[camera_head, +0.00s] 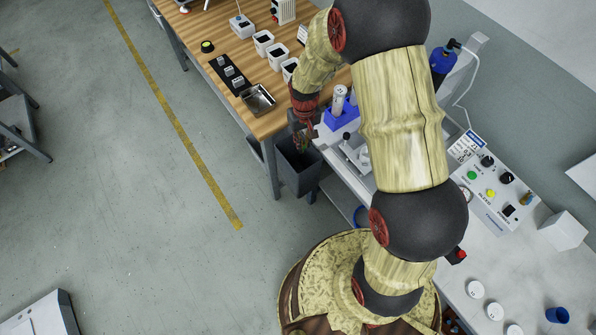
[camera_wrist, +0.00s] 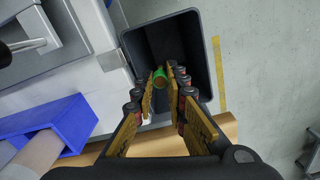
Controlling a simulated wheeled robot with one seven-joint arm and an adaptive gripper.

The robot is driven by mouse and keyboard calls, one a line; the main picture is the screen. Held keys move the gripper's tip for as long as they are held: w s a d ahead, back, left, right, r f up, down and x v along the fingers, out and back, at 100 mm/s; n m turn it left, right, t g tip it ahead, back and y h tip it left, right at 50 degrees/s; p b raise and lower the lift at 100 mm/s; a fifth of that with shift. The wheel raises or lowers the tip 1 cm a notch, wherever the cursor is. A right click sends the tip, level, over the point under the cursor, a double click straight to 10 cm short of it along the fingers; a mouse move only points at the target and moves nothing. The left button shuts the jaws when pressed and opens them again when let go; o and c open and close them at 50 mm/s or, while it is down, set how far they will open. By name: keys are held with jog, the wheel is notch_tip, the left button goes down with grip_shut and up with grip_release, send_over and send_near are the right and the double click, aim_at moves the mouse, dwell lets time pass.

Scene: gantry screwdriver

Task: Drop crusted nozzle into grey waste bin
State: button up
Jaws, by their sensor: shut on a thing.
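My gripper (camera_wrist: 168,82) is shut on a small nozzle (camera_wrist: 160,77), which shows a green rim and a brownish end between the fingertips in the wrist view. The dark grey waste bin (camera_wrist: 212,72) lies below the fingertips, its open mouth surrounding them in that view. My gripper (camera_head: 303,143) points down over the bin there. The nozzle is too small to make out clearly in the head view. The bin's inside is dark.
A blue holder (camera_head: 338,115) with white tubes stands close beside my gripper on the grey bench; it also shows in the wrist view (camera_wrist: 65,117). The wooden table (camera_head: 222,53) carries a metal tray (camera_head: 258,99) and several white containers. Floor left of the bin is clear.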

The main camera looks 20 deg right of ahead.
jog(key=shift+f+b, duration=0.3)
jog(key=shift+f, duration=0.4)
jog(key=o, duration=0.8)
notch_tip(320, 180, up, 12)
dwell(0.5)
jog(key=shift+s+r+m+t, duration=0.1)
jog(key=shift+s+r+t, duration=0.85)
jog(key=shift+s+r, duration=2.8)
jog(key=shift+s+r+m+t, duration=0.1)
jog(key=shift+s+r+t, duration=0.8)
jog(key=shift+s+r, duration=2.85)
jog(key=shift+s+r+m+t, duration=0.1)
jog(key=shift+s+r+t, duration=0.85)
jog(key=shift+s+r, duration=2.8)
